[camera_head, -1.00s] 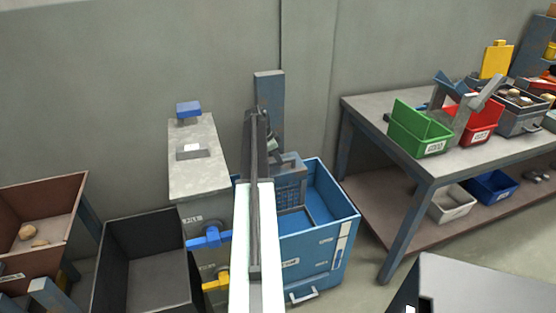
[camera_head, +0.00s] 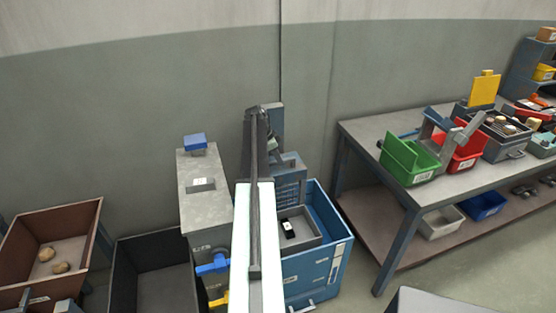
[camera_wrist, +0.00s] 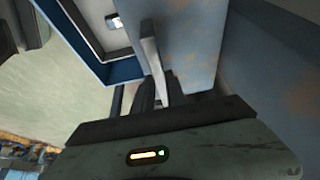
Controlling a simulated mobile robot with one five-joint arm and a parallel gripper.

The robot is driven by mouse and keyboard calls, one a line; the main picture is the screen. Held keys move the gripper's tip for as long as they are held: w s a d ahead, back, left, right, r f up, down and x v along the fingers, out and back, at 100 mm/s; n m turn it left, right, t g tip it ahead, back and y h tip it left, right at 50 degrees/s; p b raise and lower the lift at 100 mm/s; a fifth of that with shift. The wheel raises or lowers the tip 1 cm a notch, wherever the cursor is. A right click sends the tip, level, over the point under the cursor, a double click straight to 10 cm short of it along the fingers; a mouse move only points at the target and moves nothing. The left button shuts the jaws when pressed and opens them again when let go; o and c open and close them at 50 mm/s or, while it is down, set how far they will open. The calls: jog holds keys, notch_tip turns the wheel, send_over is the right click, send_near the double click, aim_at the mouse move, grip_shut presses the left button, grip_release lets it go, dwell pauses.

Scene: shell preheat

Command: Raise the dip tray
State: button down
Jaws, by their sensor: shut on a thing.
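The dip tray (camera_head: 312,238) is a grey, shallow tray at the top of the blue tank (camera_head: 328,268), behind my arm. A small black-and-white item (camera_head: 288,229) lies in it. A blue-grey carriage with a grille (camera_head: 290,172) stands at the tray's back, by an upright column (camera_head: 277,115). In the wrist view, my gripper (camera_wrist: 160,92) is shut on a pale grey handle (camera_wrist: 151,58) beside a scuffed blue-grey panel (camera_wrist: 188,45). The tray's corner shows at the wrist view's top (camera_wrist: 103,38). In the head view my arm hides the grip.
Left of the tank stands a grey cabinet (camera_head: 206,218) with a blue knob on top and blue and yellow valves (camera_head: 212,265). A black bin (camera_head: 155,260) and a brown bin with lumps (camera_head: 75,230) lie further left. A workbench (camera_head: 365,135) with coloured bins stands right.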

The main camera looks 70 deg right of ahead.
notch_tip(320, 180, up, 10)
jog(key=p, duration=0.8)
jog(key=shift+r, duration=0.25)
jog(key=c, duration=1.4)
grip_release()
jog(key=shift+o, duration=0.2)
jog(key=shift+r, duration=0.15)
jog(key=p+v, duration=0.7)
jog(key=shift+r, duration=0.25)
jog(key=shift+w+a, duration=0.1)
jog(key=shift+w, duration=0.05)
